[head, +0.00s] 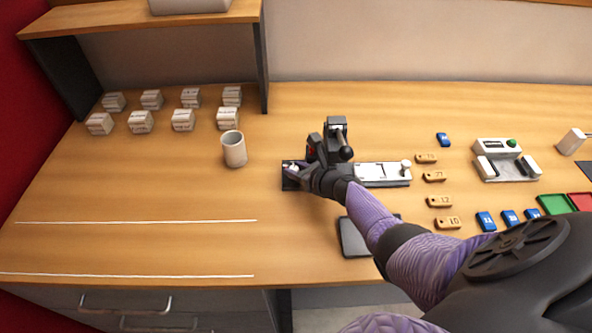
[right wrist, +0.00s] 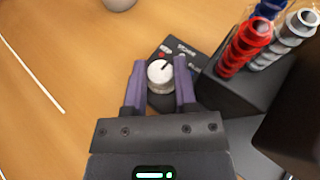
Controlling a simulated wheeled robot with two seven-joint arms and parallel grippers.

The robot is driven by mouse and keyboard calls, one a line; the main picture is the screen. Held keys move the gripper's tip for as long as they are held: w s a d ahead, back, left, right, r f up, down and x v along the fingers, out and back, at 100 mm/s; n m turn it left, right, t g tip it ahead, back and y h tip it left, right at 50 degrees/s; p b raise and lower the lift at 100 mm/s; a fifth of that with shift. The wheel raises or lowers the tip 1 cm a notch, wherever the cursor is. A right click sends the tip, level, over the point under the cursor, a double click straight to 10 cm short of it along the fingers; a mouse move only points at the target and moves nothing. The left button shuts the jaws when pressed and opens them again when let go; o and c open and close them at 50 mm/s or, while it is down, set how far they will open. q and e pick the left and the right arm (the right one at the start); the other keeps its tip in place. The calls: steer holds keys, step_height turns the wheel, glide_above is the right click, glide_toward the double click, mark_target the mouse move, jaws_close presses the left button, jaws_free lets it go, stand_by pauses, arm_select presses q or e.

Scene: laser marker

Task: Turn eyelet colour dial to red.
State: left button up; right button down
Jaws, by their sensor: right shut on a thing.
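The eyelet colour dial is a round white knob (right wrist: 161,80) with a dark pointer line, on a small black box (right wrist: 190,62). In the right wrist view the pointer aims up and slightly right, between a small red mark (right wrist: 162,55) and a pale mark with blurred lettering to its right. My right gripper (right wrist: 160,82) is shut on the dial, one purple finger on each side of it. In the head view the right gripper (head: 292,170) reaches over the box at the left of the machine (head: 337,125), hiding most of the dial. My left gripper is not in view.
Stacked red, silver and blue eyelets (right wrist: 244,45) stand close to the right of the dial in the wrist view. A grey cup (head: 233,149) stands left of the machine; a dark tablet-like slab (head: 352,238) lies in front. The desk's left front is clear.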

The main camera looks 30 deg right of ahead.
steer(key=shift+n+y, duration=0.5)
steer(key=shift+y, duration=0.1)
steer(key=c, duration=0.7)
jaws_free()
